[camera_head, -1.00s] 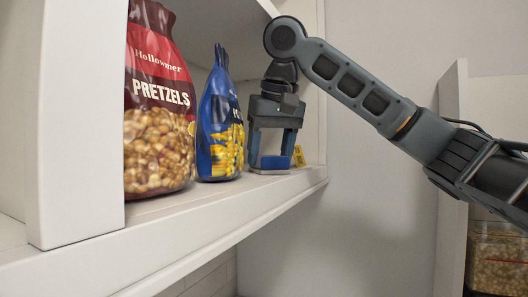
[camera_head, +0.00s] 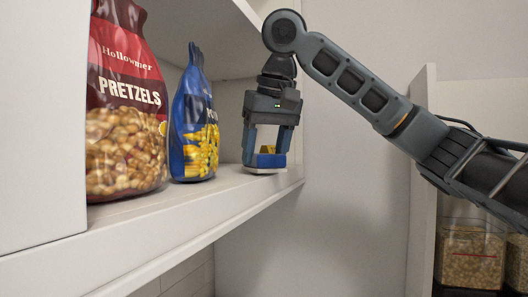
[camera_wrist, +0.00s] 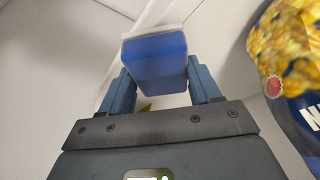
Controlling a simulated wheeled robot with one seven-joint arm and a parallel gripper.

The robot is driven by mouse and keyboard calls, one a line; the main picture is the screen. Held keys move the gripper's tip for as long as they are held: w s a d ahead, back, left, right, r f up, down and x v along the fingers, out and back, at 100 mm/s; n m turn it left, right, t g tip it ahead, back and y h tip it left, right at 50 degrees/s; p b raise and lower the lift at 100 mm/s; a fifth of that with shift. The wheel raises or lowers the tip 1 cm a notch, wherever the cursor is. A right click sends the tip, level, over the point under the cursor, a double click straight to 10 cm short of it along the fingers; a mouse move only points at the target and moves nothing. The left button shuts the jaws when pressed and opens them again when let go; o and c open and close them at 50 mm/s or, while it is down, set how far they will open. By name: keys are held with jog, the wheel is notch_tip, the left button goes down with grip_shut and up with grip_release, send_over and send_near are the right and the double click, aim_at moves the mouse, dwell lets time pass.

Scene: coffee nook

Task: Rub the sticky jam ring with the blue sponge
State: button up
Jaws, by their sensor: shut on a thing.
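My gripper (camera_head: 267,150) is shut on the blue sponge (camera_head: 267,161), with one finger on each side of it. The sponge has a pale underside and sits low at the right end of the shelf (camera_head: 225,185), close to its front edge. It looks to be at the shelf surface, but I cannot tell for sure if it touches. The wrist view also shows the sponge (camera_wrist: 155,60) between the fingers. I cannot see the jam ring in either view; the sponge or gripper may hide it.
A blue bag (camera_head: 195,125) stands left of my gripper, and a red pretzel bag (camera_head: 125,110) stands farther left. A small yellow thing (camera_head: 267,149) shows behind the sponge. A white side wall (camera_head: 290,110) closes the shelf at right. Jars (camera_head: 470,255) stand at lower right.

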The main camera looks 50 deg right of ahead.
jog(key=shift+r, duration=2.85)
jog(key=shift+r, duration=0.1)
jog(key=shift+r, duration=1.4)
